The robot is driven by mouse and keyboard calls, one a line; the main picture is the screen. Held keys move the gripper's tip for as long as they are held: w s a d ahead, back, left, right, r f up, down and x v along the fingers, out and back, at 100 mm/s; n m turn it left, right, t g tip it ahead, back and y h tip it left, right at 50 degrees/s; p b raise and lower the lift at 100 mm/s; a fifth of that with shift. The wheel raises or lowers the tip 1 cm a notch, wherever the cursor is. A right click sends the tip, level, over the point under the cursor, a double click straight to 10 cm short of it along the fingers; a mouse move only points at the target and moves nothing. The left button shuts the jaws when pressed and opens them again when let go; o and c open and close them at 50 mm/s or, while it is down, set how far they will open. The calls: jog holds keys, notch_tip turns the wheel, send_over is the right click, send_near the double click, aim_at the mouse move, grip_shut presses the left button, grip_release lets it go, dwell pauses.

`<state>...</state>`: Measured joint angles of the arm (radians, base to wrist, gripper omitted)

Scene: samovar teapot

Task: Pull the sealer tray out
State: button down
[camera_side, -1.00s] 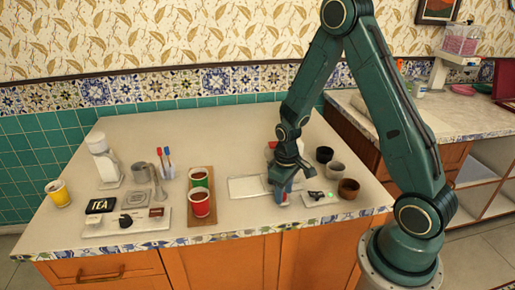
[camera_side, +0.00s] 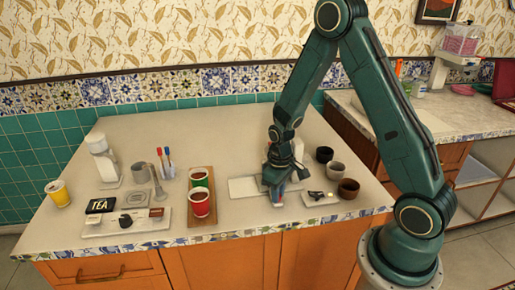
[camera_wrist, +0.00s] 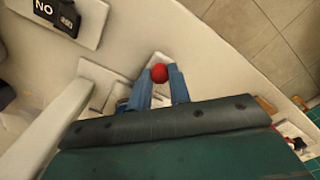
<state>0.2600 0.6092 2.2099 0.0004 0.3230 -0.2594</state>
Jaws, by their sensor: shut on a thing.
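My gripper (camera_side: 277,199) is low over the front right part of the counter in the side view. In the wrist view its blue fingers (camera_wrist: 160,88) are shut on a round red knob (camera_wrist: 159,73). A pale plate under the knob (camera_wrist: 158,60) looks like the end of the sealer tray, near the counter's front edge. White sealer parts (camera_wrist: 55,125) fill the left of the wrist view. In the side view my arm hides the knob and most of the sealer; a flat pale panel (camera_side: 243,188) shows left of the gripper.
A wooden tray (camera_side: 201,217) with red and green cups is on the left. The counter's front edge (camera_side: 240,233) is close below my gripper.

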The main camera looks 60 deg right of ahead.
jog(key=w+a, duration=0.6)
jog(key=shift+w, duration=0.15)
jog(key=c, duration=1.3)
grip_release()
jog(key=shift+r, duration=0.2)
notch_tip(320, 180, up, 13)
jog(key=shift+r, duration=0.2)
